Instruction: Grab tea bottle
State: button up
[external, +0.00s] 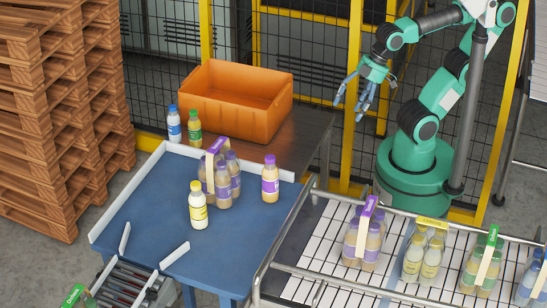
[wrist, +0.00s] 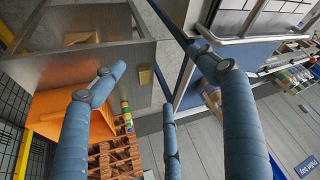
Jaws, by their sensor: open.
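No label reads clearly as tea at this size. Loose bottles stand upright: a purple-capped one with tan contents (external: 270,180) at the blue table's back right, a yellow-capped one (external: 198,206) at its middle, and a blue-capped one (external: 174,124) and a green-labelled one (external: 194,128) left of the orange crate. A purple-handled pack (external: 222,187) of similar tan bottles stands on the blue table. My gripper (external: 354,99) is open and empty, in the air right of the crate and apart from every bottle. Its spread fingers also fill the wrist view (wrist: 160,85).
The orange crate (external: 222,112) stands on the dark table (external: 309,135) behind the blue table (external: 132,216). A metal-railed conveyor (external: 324,245) with several handled packs is at the front right. Wooden pallets (external: 60,110) stack at the left. Yellow-framed fencing runs behind.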

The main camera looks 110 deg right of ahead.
dwell(0.3)
jog(key=m+g+y+p, duration=0.25)
jog(key=m+p, duration=0.95)
jog(key=m, duration=1.7)
send_near(272, 155)
jog(key=shift+d+f+t, duration=0.15)
jog(key=shift+f, duration=0.45)
jog(key=shift+d+f+t, duration=0.1)
jog(key=shift+d+f, duration=0.05)
jog(key=shift+f, duration=0.45)
jog(key=shift+n, duration=0.3)
jog(key=shift+x, duration=4.3)
jog(key=shift+s+a, duration=0.1)
